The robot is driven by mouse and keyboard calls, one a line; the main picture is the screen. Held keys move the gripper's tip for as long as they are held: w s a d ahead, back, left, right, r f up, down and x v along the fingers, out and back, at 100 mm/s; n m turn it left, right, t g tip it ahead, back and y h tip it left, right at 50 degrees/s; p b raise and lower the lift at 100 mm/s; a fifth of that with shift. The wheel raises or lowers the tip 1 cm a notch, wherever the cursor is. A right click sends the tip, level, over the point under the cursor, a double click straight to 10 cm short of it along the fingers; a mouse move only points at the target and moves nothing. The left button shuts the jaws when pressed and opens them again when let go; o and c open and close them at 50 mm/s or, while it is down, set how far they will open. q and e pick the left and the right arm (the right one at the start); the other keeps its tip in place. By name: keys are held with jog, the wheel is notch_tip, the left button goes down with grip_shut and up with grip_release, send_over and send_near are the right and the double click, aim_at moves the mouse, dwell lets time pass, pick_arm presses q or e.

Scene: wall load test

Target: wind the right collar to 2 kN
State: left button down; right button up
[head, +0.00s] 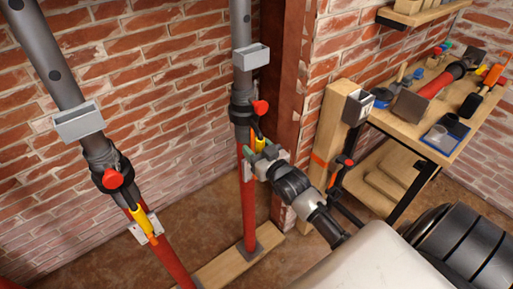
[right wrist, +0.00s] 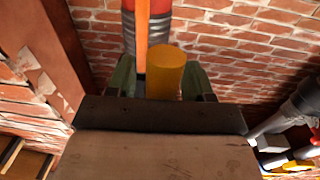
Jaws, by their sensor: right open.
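The right collar (head: 243,108) is a black ring with a red knob, on the grey and red right post (head: 249,205). A yellow handle (head: 258,137) hangs just below the knob. My right gripper (head: 260,158) is at the post, just below the collar, fingers pointing toward the handle. In the right wrist view the yellow handle (right wrist: 166,72) and an orange strip (right wrist: 141,45) appear between its two green fingers, in front of the post; contact cannot be told. The gripper is open. A grey box (head: 250,57) sits above the collar, its reading not visible. My left gripper is out of view.
A second post (head: 52,55) with its own collar (head: 110,172), red knob and yellow handle stands left. A brown column (head: 287,80) and wooden upright (head: 333,135) stand close on the right. A workbench (head: 457,142) with several tools is further right. Brick walls lie behind.

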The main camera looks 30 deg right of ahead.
grip_shut()
jog(key=shift+d+r+p, duration=0.25)
jog(key=shift+d+p, duration=0.25)
jog(key=shift+p, duration=0.1)
jog(key=shift+d+f, duration=0.15)
jog(key=shift+d, duration=0.75)
grip_release()
jog(key=shift+s+f, duration=0.1)
jog(key=shift+s, duration=0.05)
